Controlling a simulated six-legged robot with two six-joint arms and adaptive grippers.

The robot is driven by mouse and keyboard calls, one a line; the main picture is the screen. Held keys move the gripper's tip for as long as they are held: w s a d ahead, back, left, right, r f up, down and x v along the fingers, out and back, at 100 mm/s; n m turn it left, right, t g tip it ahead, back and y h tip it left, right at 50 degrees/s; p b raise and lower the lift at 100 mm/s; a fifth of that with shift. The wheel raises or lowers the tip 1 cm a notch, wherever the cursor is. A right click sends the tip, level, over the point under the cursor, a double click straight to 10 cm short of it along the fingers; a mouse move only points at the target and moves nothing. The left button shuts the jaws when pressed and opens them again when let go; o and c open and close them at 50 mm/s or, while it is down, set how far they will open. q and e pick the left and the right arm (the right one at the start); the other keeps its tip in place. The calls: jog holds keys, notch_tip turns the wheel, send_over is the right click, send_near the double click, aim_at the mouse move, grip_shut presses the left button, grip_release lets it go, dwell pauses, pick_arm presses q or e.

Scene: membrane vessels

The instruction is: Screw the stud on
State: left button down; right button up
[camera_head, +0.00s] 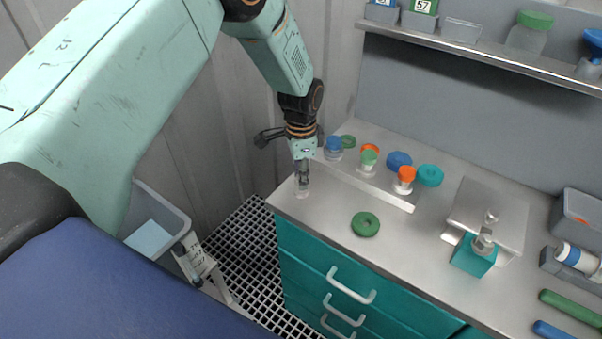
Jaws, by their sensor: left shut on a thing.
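My left gripper (301,178) comes down from the upper left over the bench's front left corner. It is shut on a small clear, pale piece (302,191), upright at or just above the bench top; I cannot tell whether it touches. The fingers hide its upper part. At the right, a teal block (473,257) stands at the front of a raised grey plate, with a grey metal fitting (485,240) on top. I cannot tell which piece is the stud. My right gripper is not in view.
The raised grey plate (495,205) stands right. A shelf (470,52) runs above the back.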

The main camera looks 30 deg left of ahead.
pick_arm(q)
jog(key=m, duration=0.5)
jog(key=shift+m, duration=0.3)
jog(key=c, duration=1)
grip_release()
